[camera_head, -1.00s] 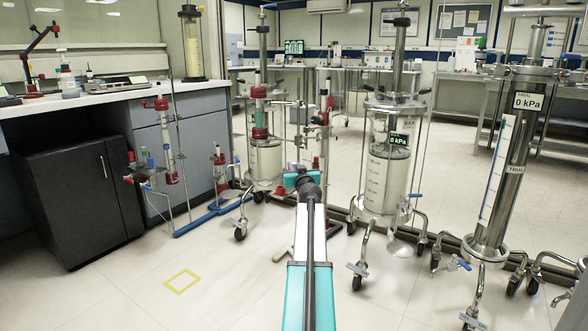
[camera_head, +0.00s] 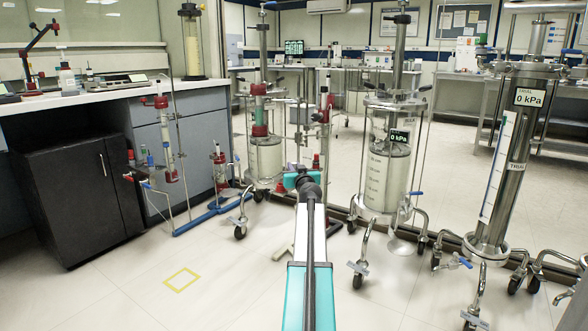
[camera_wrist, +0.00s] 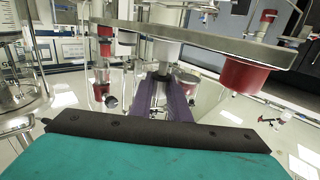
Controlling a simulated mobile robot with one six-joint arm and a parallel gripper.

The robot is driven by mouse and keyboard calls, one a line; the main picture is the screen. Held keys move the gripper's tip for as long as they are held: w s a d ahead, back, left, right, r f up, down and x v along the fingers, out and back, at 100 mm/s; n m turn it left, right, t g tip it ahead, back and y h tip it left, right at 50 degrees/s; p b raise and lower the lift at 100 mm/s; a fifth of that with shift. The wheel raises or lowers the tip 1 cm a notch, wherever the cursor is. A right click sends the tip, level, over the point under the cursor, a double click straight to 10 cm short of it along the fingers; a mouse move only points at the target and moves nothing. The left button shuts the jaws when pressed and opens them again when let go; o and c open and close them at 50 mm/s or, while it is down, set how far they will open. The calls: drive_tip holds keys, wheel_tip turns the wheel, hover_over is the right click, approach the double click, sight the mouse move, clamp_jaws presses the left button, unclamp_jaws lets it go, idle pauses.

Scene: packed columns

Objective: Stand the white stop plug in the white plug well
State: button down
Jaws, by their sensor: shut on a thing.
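In the wrist view my gripper (camera_wrist: 163,88) points away from the camera, its two purple fingers close together. A white cylindrical piece, which looks like the white stop plug (camera_wrist: 165,52), is at the fingertips, just below a round grey plate (camera_wrist: 210,38). The fingers hide part of it, and I cannot tell whether it touches the plate. In the head view my teal and black arm reaches forward and hides most of the gripper. I cannot make out the white plug well in either view.
A red cylinder (camera_wrist: 248,76) hangs under the plate at the right. In the head view, a column with red collars (camera_head: 262,155) stands beyond my arm, and a clear wheeled column (camera_head: 385,175) stands right of it. A black cabinet (camera_head: 75,200) is left. Open floor lies at front left.

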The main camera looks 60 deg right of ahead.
drive_tip(key=shift+f+b, duration=0.65)
drive_tip(key=shift+b, duration=0.15)
drive_tip(key=c, duration=1.6)
unclamp_jaws()
drive_tip(key=shift+s, duration=0.1)
drive_tip(key=shift+p+v, duration=1.3)
drive_tip(key=shift+v, duration=5.5)
drive_tip(key=shift+a+r, duration=0.15)
